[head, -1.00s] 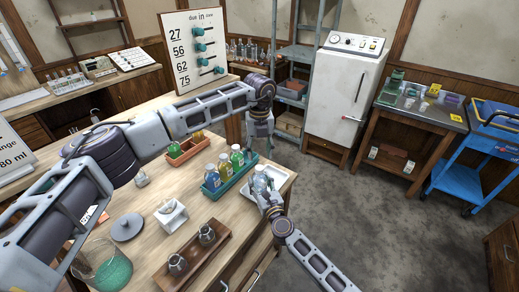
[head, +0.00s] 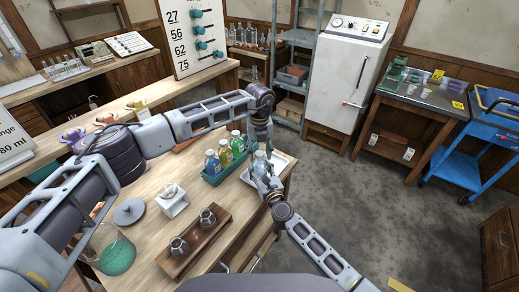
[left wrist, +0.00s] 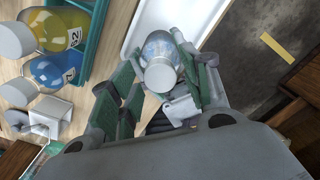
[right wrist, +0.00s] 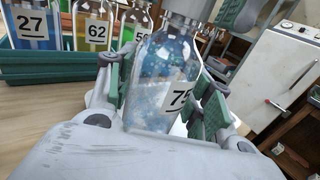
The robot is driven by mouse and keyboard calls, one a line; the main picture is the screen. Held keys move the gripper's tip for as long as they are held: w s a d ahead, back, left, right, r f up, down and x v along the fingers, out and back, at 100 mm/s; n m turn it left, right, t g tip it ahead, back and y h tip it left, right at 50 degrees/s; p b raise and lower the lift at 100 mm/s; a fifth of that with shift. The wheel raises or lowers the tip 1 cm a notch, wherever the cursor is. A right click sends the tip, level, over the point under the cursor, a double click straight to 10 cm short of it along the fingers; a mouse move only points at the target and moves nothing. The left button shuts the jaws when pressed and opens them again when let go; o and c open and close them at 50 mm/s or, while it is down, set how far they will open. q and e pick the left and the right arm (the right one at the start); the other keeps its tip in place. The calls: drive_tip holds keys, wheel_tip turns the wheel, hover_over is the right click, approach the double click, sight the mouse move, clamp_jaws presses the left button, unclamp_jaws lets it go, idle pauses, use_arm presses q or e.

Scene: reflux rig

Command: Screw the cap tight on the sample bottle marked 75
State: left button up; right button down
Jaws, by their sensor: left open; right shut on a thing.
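The sample bottle marked 75 (right wrist: 160,80) is clear with bluish contents and stands roughly upright in the right wrist view. My right gripper (head: 267,181) is shut on its body. Its pale cap (left wrist: 160,75) sits on top; the cap's upper part is cut off in the right wrist view. My left gripper (left wrist: 166,85) is open above the bottle, its green-padded fingers either side of the cap with no clear grip on it. In the head view the bottle (head: 260,164) is partly hidden by the grippers. How tight the cap sits cannot be seen.
A green rack (head: 214,180) with bottles marked 27 (right wrist: 30,25), 62 (right wrist: 97,30) and another stands just left. A white tray (head: 283,160) lies by the held bottle. A wooden holder (head: 196,245), white stand (head: 172,203) and glass beaker (head: 117,258) occupy the near table.

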use_arm(q)
clamp_jaws()
drive_tip(key=shift+m, duration=2.2)
drive_tip(key=m, duration=0.4)
drive_tip(key=shift+m, duration=0.3)
drive_tip(key=m, duration=0.4)
drive_tip(key=shift+m, duration=0.3)
drive_tip(key=m, duration=0.4)
drive_tip(key=shift+m, duration=0.3)
drive_tip(key=shift+o, duration=0.6)
unclamp_jaws()
